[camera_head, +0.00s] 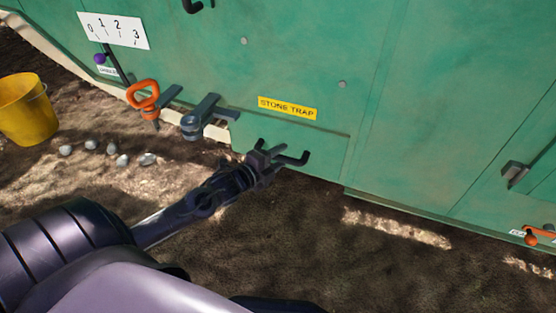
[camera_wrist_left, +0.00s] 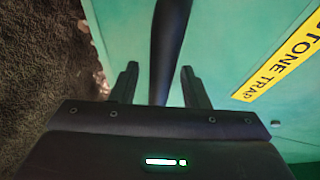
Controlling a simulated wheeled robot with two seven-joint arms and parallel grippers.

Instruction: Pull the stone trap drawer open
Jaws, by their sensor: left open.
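The stone trap drawer (camera_head: 318,146) is a green front panel low on the green machine, below a yellow STONE TRAP label (camera_head: 287,107). It looks flush with the wall around it. Its black bar handle (camera_head: 294,160) sticks out, partly hidden by my left gripper (camera_head: 268,156). In the left wrist view the handle (camera_wrist_left: 168,45) runs as a dark bar between the two fingers of my left gripper (camera_wrist_left: 160,84), which are open on either side of it. I see a gap beside each finger, not a grip. My right gripper is not in view.
Left of the drawer are a grey latch (camera_head: 202,117) and an orange ring handle (camera_head: 143,97) on a pin. A yellow bucket (camera_head: 25,108) and several pale stones (camera_head: 122,160) are on the dirt. The ground in front of the drawer looks clear except for my arm.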

